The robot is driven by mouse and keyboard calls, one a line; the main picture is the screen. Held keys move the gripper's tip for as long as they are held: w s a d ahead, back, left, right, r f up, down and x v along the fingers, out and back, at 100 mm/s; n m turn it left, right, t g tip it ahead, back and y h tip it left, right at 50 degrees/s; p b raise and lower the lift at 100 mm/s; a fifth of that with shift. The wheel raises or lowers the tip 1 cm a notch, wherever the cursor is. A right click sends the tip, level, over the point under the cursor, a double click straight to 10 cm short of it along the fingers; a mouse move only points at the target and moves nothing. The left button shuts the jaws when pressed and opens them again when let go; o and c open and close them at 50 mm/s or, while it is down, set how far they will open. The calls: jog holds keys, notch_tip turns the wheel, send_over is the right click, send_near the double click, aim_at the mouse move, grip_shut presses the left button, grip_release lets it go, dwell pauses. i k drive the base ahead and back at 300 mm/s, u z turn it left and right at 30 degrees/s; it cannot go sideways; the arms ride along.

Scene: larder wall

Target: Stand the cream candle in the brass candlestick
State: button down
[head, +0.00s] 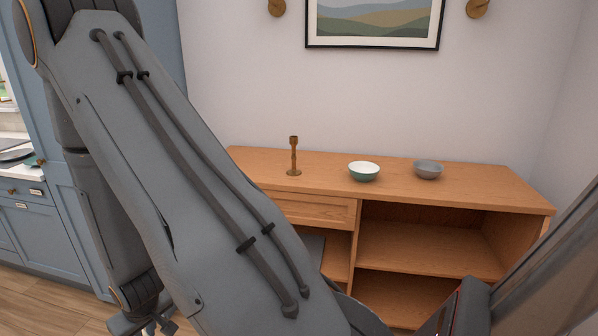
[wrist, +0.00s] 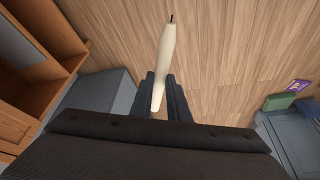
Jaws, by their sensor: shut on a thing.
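The brass candlestick (head: 294,157) stands upright and empty on the left part of the wooden sideboard's top. The cream candle (wrist: 166,62) is in the wrist view, a slim taper with a dark wick at its upper end in the picture. My gripper (wrist: 164,92) is shut on the candle near its other end, with one dark finger on each side. The floor lies beyond the candle in that view. In the head view my arm fills the left and middle, and neither the candle nor the gripper's fingers can be made out.
On the sideboard (head: 460,187), a green-and-white bowl (head: 364,172) and a grey bowl (head: 428,169) stand right of the candlestick. The top between candlestick and green bowl is clear. A framed picture (head: 374,22) hangs above. Blue cabinets (head: 28,222) stand at the left.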

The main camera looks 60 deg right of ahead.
aim_at(293, 140)
jog(key=z, duration=2.5)
jog(key=i, duration=0.1)
jog(key=u, duration=0.2)
